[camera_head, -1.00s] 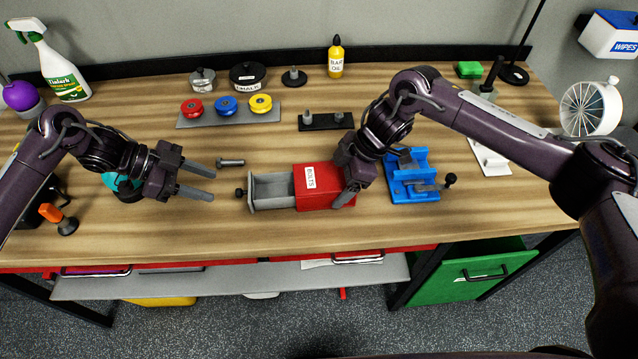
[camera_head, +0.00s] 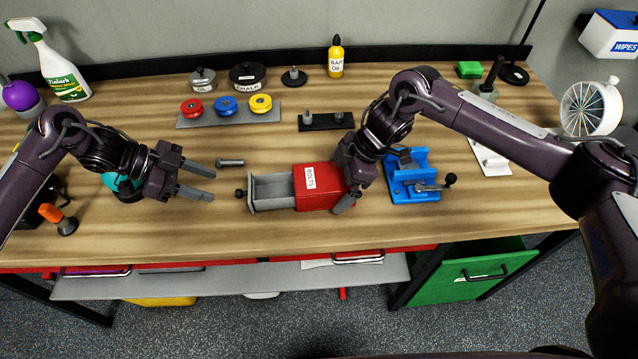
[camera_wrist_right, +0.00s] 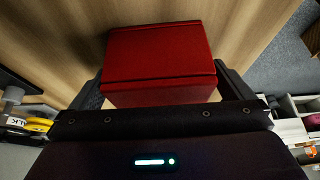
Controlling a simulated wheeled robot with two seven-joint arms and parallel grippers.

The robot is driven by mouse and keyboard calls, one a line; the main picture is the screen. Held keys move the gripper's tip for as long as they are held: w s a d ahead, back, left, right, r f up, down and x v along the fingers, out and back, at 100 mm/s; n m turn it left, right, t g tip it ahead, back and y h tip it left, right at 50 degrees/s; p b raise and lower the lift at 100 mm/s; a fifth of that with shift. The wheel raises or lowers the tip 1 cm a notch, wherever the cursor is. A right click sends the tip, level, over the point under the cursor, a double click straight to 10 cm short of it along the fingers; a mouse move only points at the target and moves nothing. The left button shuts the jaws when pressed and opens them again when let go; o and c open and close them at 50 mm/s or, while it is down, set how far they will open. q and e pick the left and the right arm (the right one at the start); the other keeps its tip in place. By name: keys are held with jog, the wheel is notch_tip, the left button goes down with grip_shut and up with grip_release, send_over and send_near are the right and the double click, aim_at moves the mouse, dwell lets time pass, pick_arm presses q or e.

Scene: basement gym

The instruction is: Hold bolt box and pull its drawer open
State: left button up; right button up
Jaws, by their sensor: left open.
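The red bolt box (camera_head: 328,182), labelled BOLTS, sits on the workbench. Its grey drawer (camera_head: 270,203) stands open toward the left, with a dark knob (camera_head: 240,193) on its front. My right gripper (camera_head: 345,195) is at the box's right end, with its fingers along two opposite sides. The right wrist view shows the box (camera_wrist_right: 158,62) between these fingers, which look closed on it. My left gripper (camera_head: 212,182) is open and empty, left of the knob and apart from it.
A loose bolt (camera_head: 229,162) lies behind the knob. A blue vise (camera_head: 412,180) stands close right of the box. Behind are a tray of coloured discs (camera_head: 228,115) and a black holder (camera_head: 326,121).

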jog(key=v, duration=1.2)
